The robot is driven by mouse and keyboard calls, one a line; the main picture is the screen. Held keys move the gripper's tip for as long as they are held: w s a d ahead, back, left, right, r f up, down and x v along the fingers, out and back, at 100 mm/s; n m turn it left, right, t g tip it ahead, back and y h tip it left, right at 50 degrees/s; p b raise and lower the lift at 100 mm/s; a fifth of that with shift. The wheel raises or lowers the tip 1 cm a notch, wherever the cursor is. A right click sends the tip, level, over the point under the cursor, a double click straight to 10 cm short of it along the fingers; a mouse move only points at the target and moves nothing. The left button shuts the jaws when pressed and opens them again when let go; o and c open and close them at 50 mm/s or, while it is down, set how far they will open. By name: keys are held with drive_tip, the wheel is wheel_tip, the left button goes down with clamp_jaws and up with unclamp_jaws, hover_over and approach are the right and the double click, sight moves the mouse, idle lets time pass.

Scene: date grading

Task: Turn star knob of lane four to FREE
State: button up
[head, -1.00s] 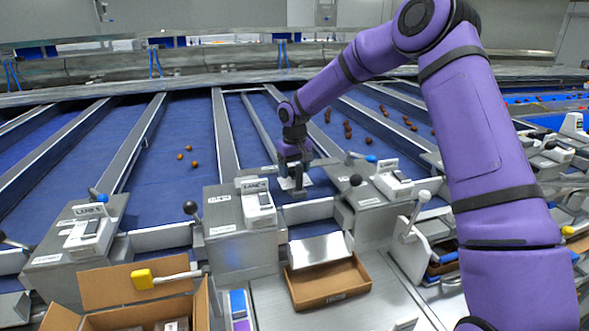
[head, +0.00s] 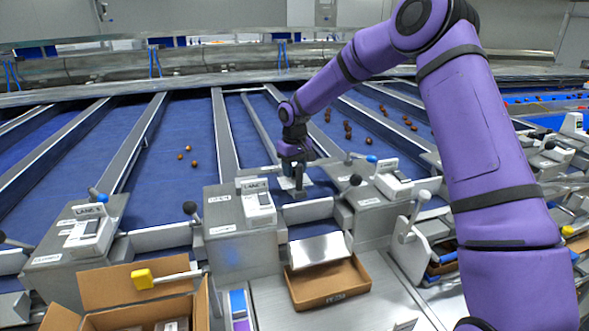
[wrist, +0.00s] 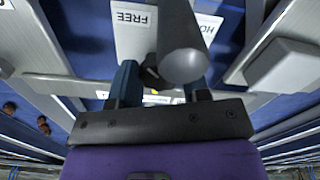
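The lane four box (head: 240,240) carries a white LANE 4 unit (head: 258,205). To its right, my gripper (head: 297,172) points down over a grey post-like part beside a white label plate. In the wrist view a grey round-ended cylinder (wrist: 183,55) hides much of the middle. A dark lobed part, seemingly the star knob (wrist: 150,73), shows between the two blue fingers of my gripper (wrist: 160,82). The fingers stand apart around it; whether they touch it is hidden. The FREE label (wrist: 132,20) lies left of the cylinder and a partly hidden HO... label (wrist: 208,28) lies right.
A black ball lever (head: 190,208) stands left of the lane four box, and another box (head: 375,205) stands right. An open brown tray (head: 330,300) and a carton (head: 140,280) are in front. Dates (head: 187,155) lie on the blue belts.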

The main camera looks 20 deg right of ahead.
sight(294, 170)
drive_tip(key=o, duration=0.4)
wheel_tip(294, 170, up, 11)
idle(0.5)
